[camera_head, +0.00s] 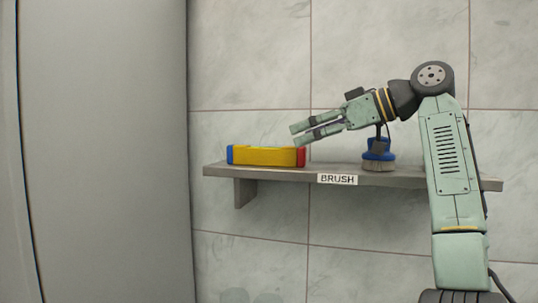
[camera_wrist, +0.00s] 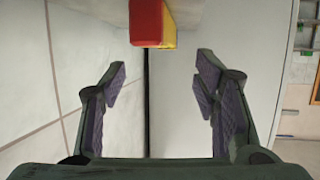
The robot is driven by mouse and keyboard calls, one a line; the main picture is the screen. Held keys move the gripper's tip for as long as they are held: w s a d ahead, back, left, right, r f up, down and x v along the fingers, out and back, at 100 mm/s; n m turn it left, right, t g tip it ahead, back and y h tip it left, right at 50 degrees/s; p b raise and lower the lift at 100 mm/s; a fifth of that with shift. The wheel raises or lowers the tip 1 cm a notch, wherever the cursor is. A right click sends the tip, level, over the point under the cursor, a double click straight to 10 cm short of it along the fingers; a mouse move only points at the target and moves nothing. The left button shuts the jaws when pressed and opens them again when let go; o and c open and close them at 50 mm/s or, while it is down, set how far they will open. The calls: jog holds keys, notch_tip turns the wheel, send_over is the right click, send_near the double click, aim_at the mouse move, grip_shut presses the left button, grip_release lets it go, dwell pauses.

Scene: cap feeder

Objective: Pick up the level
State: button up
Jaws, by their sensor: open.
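The level (camera_head: 267,156) is a yellow bar with a blue left end and a red right end. It lies on the left part of the wall shelf (camera_head: 213,171). My gripper (camera_head: 293,134) is open and empty, pointing left, just above and beside the level's red end in the head view. In the wrist view the level's red end (camera_wrist: 146,23) and part of its yellow body show at the top middle, beyond the fingertips. The open fingers of my gripper (camera_wrist: 161,72) stand on either side below it, apart from it. The level's blue end is hidden in the wrist view.
A blue brush (camera_head: 378,154) with pale bristles stands on the shelf to the right, below my wrist. A "BRUSH" label (camera_head: 337,179) is on the shelf's front edge. A large grey panel (camera_head: 105,150) stands at the left. The shelf between level and brush is clear.

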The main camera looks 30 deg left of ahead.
aim_at(291, 147)
jog(key=x, duration=0.4)
jog(key=shift+s+a, duration=0.15)
jog(key=shift+a, duration=0.1)
jog(key=p+x, duration=0.1)
jog(key=x, duration=0.4)
jog(key=shift+a, duration=0.15)
grip_shut()
dwell(0.3)
